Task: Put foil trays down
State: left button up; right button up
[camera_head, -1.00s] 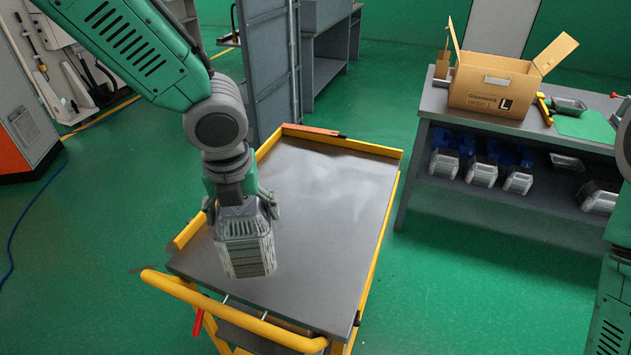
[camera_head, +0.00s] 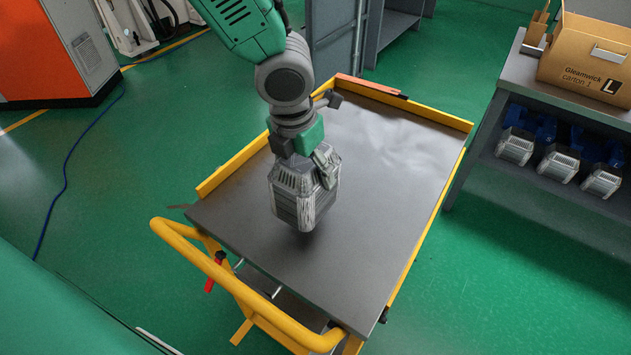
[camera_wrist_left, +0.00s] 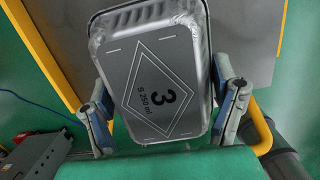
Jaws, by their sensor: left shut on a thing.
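A stack of silver foil trays (camera_head: 296,207) is held in my left gripper (camera_head: 306,165), above the near left part of the grey cart top (camera_head: 385,170). A dark shadow lies just under the stack; I cannot tell whether it touches the top. In the left wrist view the stack (camera_wrist_left: 160,85) shows a flat face marked "3" and "S 250 ml", with the two fingers of my left gripper (camera_wrist_left: 165,110) against its sides. My right gripper is not in view.
The cart has a yellow rim and a yellow handle (camera_head: 250,297) at its near side. A workbench (camera_head: 515,75) at the right carries a cardboard carton (camera_head: 585,62), with several foil stacks (camera_head: 558,166) on its shelf. The rest of the cart top is clear.

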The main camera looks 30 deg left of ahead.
aim_at(298, 159)
pick_arm(q)
notch_tip(298, 159, down, 5)
jog(key=shift+f+b, duration=0.1)
jog(key=shift+b, duration=0.4)
jog(key=o, duration=1.4)
jog(key=shift+c, duration=0.2)
jog(key=r, duration=0.3)
jog(key=s+r+p, duration=0.1)
jog(key=r, duration=0.3)
jog(key=r+p, duration=0.1)
jog(key=r, duration=0.3)
jog(key=shift+s+a+r, duration=0.1)
jog(key=shift+s+a, duration=0.15)
jog(key=shift+s, duration=0.05)
jog(key=shift+s+r+p, duration=0.1)
jog(key=shift+r+p, duration=0.2)
jog(key=shift+r, duration=0.2)
